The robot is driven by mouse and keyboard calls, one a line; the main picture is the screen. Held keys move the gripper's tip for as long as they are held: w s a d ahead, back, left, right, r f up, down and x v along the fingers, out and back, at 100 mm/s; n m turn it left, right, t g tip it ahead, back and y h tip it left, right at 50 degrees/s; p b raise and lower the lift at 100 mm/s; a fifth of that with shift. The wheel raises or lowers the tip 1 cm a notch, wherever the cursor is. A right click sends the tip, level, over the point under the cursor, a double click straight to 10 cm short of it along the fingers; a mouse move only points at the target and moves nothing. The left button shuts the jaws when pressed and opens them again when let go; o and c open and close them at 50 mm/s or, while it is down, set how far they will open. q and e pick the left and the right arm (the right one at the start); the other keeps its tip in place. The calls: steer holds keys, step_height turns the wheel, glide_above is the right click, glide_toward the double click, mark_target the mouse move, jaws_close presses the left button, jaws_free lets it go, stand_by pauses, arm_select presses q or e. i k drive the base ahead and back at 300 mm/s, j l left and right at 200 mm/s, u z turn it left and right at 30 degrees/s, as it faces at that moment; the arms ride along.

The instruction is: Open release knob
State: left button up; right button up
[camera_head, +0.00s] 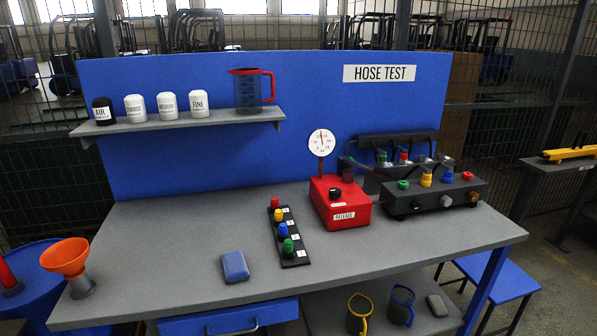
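A red box (341,203) with a white "RELEASE" label (344,216) on its front stands on the grey workbench (180,240), right of the middle. A black knob (336,194) sits on the box above the label. Whether it is turned open or closed is too small to tell. Neither of my grippers shows in the head view, and nothing touches the knob.
A black strip (289,238) with coloured caps and a blue pad (235,267) lie left of the box. A black manifold (433,197) with coloured fittings stands to the right. A shelf (180,122) holds bottles and a jug (250,90). An orange funnel (66,257) stands at the left edge.

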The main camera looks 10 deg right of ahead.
mark_target(335, 193)
steer(key=i+l+u, duration=0.25)
steer(key=l, duration=0.2)
steer(key=i+l+u, duration=0.1)
steer(key=l+u, duration=0.2)
steer(key=l, duration=0.15)
steer(key=i+l+u, duration=0.1)
steer(key=l+u, duration=0.15)
steer(key=l, duration=0.25)
steer(key=l+u, duration=0.25)
steer(key=l, duration=0.25)
